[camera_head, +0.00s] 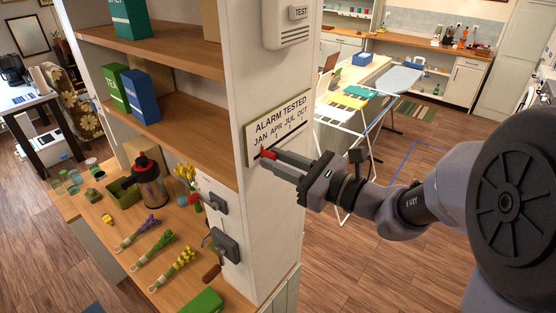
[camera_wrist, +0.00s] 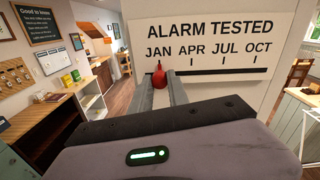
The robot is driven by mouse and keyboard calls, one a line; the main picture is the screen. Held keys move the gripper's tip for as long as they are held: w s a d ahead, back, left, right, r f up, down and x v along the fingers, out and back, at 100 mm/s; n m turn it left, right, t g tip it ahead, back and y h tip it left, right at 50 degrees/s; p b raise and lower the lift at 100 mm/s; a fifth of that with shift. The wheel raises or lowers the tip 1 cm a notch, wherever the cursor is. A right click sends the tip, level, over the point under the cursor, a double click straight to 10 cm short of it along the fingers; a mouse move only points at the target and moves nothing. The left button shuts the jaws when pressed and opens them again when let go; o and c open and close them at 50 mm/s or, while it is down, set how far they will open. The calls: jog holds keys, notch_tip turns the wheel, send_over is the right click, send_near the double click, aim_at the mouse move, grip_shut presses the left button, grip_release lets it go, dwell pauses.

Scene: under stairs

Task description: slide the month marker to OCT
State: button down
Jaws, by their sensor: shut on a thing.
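The month board (camera_head: 278,122) is a pale panel on the white end wall, headed ALARM TESTED, with JAN, APR, JUL and OCT in a row. In the wrist view the board (camera_wrist: 205,28) shows a dark slot (camera_wrist: 225,71) under the months and tick marks below APR, JUL and OCT. The red month marker (camera_wrist: 159,76) stands at the left part of the slot, below JAN. My gripper (camera_wrist: 160,83) is shut on the marker, one finger on each side. In the head view the red marker (camera_head: 268,154) shows at the fingertips.
A wall box marked TEST (camera_head: 290,22) sits above the board. Shelves with boxes (camera_head: 142,96) and a wooden counter (camera_head: 140,255) with a jar and flowers stand to the left. A drying rack (camera_head: 350,125) stands behind on the right. The slot to the marker's right looks clear.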

jog(key=shift+w+d, duration=0.1)
dwell(0.3)
jog(key=w+d, duration=0.3)
jog(key=w, duration=0.1)
jog(key=w+d+b, duration=0.1)
jog(key=w+d, duration=0.2)
jog(key=w, duration=0.1)
jog(key=w+d, duration=0.3)
jog(key=shift+w+d+b, duration=0.15)
jog(key=shift+w+b, duration=0.15)
jog(key=shift+w, duration=0.1)
jog(key=shift+r, duration=0.1)
jog(key=c, duration=1.5)
grip_release()
jog(key=shift+o, duration=1.2)
jog(key=shift+w+d, duration=0.1)
jog(key=shift+w, duration=0.05)
